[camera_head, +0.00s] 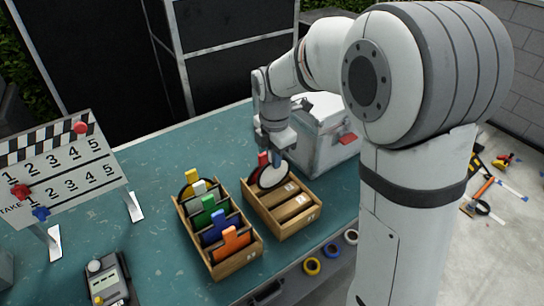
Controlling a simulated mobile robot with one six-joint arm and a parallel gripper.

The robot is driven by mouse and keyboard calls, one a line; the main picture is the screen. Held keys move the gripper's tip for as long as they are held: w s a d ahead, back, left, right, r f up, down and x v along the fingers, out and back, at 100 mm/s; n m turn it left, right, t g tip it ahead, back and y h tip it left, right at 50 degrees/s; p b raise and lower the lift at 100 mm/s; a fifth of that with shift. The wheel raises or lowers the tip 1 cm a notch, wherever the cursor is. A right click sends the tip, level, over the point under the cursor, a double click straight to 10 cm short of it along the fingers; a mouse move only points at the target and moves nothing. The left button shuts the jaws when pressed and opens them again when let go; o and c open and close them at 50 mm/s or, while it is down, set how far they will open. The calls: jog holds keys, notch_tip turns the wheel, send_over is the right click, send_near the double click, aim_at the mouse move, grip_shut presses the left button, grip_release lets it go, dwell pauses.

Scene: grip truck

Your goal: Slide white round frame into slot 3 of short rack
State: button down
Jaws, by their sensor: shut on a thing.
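The white round frame (273,176), a pale disc with a dark rim, stands upright over the back part of the short rack (284,231). My gripper (279,152) points down just above it and is shut on its top. The handle is hidden by the fingers. A red tab (263,159) shows just left of my gripper, behind the disc; what it belongs to is mostly hidden. The front slots of the short rack look empty. Whether the disc's lower edge is inside a slot or above it, and which slot, I cannot tell.
A longer wooden rack (236,267) stands close on the left, holding several frames with coloured tabs. A white case (322,145) stands behind on the right. Tape rolls (312,266) lie at the front edge. A clapperboard (62,172) stands at left.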

jog(key=shift+f, duration=0.2)
jog(key=b, duration=0.4)
send_over(274, 187)
jog(key=shift+w+f, duration=0.15)
jog(key=shift+f, duration=2.35)
jog(key=c, duration=1.4)
grip_release()
notch_tip(274, 187, up, 8)
jog(key=shift+f, duration=0.1)
jog(key=shift+d, duration=0.1)
